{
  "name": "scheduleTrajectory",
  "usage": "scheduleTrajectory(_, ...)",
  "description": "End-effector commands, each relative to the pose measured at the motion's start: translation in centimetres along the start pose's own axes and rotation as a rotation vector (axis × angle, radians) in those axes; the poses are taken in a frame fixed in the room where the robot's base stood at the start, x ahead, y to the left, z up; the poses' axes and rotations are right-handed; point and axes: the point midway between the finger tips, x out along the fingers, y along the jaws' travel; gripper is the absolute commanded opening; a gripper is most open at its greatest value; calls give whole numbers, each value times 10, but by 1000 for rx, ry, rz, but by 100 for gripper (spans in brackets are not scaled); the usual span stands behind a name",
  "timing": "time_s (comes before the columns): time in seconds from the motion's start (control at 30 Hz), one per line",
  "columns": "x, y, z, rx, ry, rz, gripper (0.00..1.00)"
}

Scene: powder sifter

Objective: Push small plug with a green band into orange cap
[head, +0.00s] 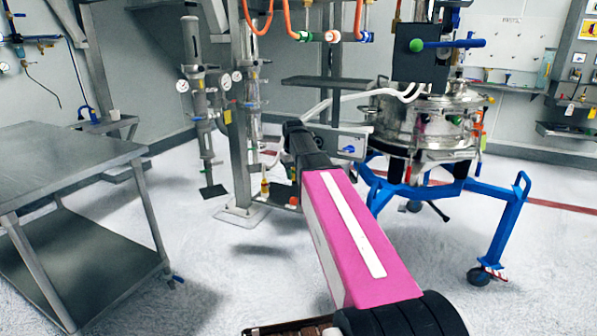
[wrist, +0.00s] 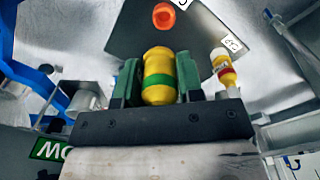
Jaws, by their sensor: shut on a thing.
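My gripper (wrist: 159,98) is shut on a small yellow plug (wrist: 158,62) with a green band, its dark green fingers on either side of it. The plug's rounded end points toward the top of the wrist view. An orange cap (wrist: 164,16) with a darker opening is on a grey panel above the plug in that view, apart from it. The plug is roughly below the cap in the picture, slightly to the left. In the head view my arm hides the fingers and the plug.
A yellow piece with a red band (wrist: 223,70) is right of my gripper on the panel (wrist: 205,35). A steel vessel (head: 425,122) on a blue wheeled frame (head: 507,225) is at the right. A steel table (head: 65,160) is at the left, with open floor between.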

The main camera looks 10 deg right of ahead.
Motion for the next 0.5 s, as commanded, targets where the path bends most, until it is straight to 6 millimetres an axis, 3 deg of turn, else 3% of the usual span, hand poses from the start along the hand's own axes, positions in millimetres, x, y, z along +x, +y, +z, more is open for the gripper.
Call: scheduleTrajectory(0.5,17,-4,2,-4,-1,-18,0)
